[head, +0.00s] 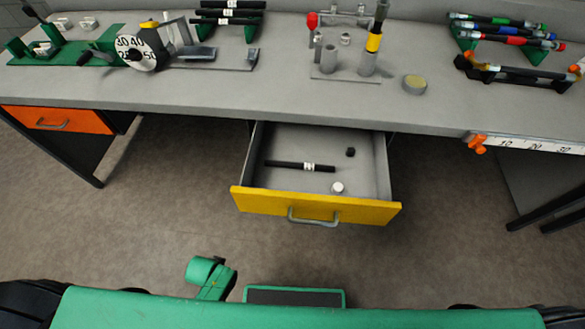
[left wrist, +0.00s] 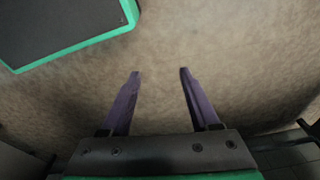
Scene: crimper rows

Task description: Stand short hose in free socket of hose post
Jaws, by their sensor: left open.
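A black hose (head: 300,166) with a white label lies flat in the open yellow drawer; it may be the short hose. What looks like the hose post (head: 328,74) stands on the bench, with upright grey sockets on a grey base. Its right socket (head: 367,64) holds an upright dark hose (head: 375,38) with a yellow band. Its left socket (head: 329,59) is shorter and appears empty. My left gripper (left wrist: 160,73) shows in the left wrist view, its two purple fingers apart and empty above the floor. My right gripper is in neither view.
The yellow drawer (head: 265,204) is pulled out and also holds a black piece (head: 351,152) and a white piece (head: 338,187). A rack (head: 249,29) of black hoses, a dial tool (head: 139,50) and a rack of coloured hoses (head: 505,35) stand on the bench (head: 290,95).

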